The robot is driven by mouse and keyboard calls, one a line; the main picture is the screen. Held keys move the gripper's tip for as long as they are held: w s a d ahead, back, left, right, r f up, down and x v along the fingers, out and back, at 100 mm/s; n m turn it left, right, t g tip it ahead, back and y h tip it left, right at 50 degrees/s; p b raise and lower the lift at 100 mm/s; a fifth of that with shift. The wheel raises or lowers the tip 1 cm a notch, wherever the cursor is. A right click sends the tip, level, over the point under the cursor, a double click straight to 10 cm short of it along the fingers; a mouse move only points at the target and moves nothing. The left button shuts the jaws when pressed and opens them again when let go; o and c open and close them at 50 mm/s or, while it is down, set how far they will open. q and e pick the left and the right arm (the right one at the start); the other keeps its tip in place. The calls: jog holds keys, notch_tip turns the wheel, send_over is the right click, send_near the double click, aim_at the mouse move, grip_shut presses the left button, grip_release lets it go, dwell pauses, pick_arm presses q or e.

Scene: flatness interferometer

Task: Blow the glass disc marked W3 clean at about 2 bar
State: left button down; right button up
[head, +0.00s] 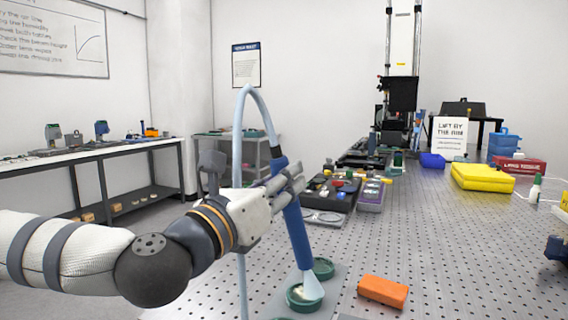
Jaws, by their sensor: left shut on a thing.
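My left gripper (291,184) is shut on a blue air wand (297,230) and holds it steeply tilted, its lower end down. A pale blue hose (262,108) loops up from the wand's top and hangs down behind my arm. A pale, whitish cone (313,288) spreads from the wand's lower end, over a round green holder (292,303) with a pale disc surface inside. No W3 mark and no pressure reading can be made out.
An orange block (383,291) lies right of the holders on the perforated table (440,260). Trays of small parts (326,192) stand behind the wand. Yellow folded cloths (482,177) and a red box (520,165) are at the right. The middle right of the table is clear.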

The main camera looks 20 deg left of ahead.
pick_arm(q)
jog(key=shift+f, duration=0.4)
jog(key=shift+s+r, duration=0.1)
jog(key=shift+r, duration=0.1)
jog(key=shift+s+d, duration=0.6)
jog(key=shift+w, duration=0.15)
dwell(0.3)
jog(key=shift+w, duration=1.1)
jog(key=shift+a, duration=0.15)
